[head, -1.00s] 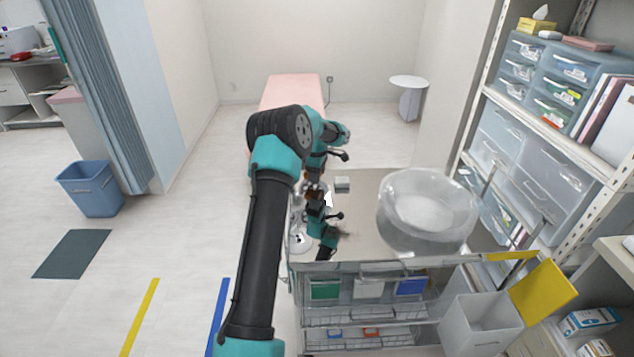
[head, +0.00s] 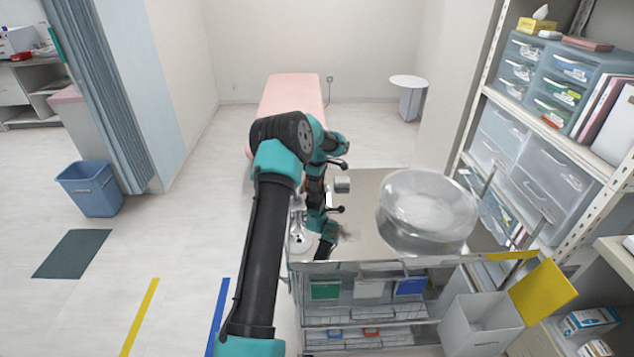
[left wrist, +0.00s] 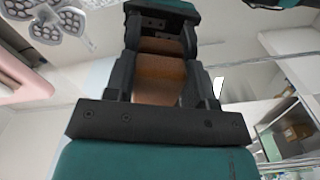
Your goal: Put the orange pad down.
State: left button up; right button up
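The orange pad (left wrist: 160,82) sits between the two fingers of my left gripper (left wrist: 160,70) and fills the space between them. In the head view my left gripper (head: 317,184) points down over the shiny steel top (head: 365,235) of the trolley, near its left side. A mirror image of the gripper and pad shows in the steel, very close to the real ones. The pad is just above the top or touching it; I cannot tell which. In the head view the arm and fingers mostly hide the pad. My right gripper is not in view.
A large clear bowl (head: 427,210) takes up the right part of the trolley top. The steel between gripper and bowl is mostly free. A shelf rack (head: 560,190) stands beyond the trolley's right side.

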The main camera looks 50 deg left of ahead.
pick_arm(q)
jog(key=o, duration=0.4)
notch_tip(320, 180, up, 12)
jog(key=shift+r, duration=0.2)
dwell(0.5)
dwell(0.5)
